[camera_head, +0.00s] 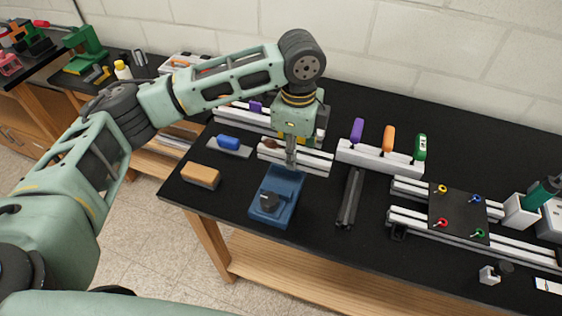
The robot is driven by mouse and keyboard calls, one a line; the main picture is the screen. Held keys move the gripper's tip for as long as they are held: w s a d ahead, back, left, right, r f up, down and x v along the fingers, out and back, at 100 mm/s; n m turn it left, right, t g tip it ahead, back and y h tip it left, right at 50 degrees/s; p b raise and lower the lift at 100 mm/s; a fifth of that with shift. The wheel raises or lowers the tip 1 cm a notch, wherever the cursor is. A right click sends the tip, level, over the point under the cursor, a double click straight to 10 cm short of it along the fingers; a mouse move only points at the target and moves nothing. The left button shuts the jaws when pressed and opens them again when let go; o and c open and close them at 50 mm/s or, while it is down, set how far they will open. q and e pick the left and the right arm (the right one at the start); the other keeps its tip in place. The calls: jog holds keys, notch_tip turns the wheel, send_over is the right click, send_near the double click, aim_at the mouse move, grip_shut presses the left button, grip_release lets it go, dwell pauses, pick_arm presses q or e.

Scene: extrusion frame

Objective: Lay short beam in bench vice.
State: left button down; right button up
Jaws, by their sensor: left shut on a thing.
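My left gripper (291,150) points down over the bench, just behind the blue bench vice (272,200). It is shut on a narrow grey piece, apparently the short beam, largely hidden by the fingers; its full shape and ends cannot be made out. From this angle I cannot tell whether the held piece touches the vice. My right gripper is not in view.
Pale rails (312,163) lie behind the vice. A tan-topped block (200,176) stands left of it, and a dark bar (350,198) lies right. A pale rack (380,160) holds coloured handles. A frame with a black plate (458,213) lies farther right.

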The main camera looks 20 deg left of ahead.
aim_at(282, 149)
pick_arm(q)
jog(key=a, duration=0.1)
jog(key=f, duration=0.1)
jog(key=a, duration=0.1)
jog(key=shift+s+a+f, duration=0.2)
jog(key=shift+s+a, duration=0.05)
jog(key=shift+a, duration=0.05)
jog(key=shift+a+f, duration=0.15)
notch_tip(282, 149, down, 3)
jog(key=shift+f+p, duration=0.1)
jog(key=shift+p, duration=0.8)
jog(key=shift+f, duration=0.45)
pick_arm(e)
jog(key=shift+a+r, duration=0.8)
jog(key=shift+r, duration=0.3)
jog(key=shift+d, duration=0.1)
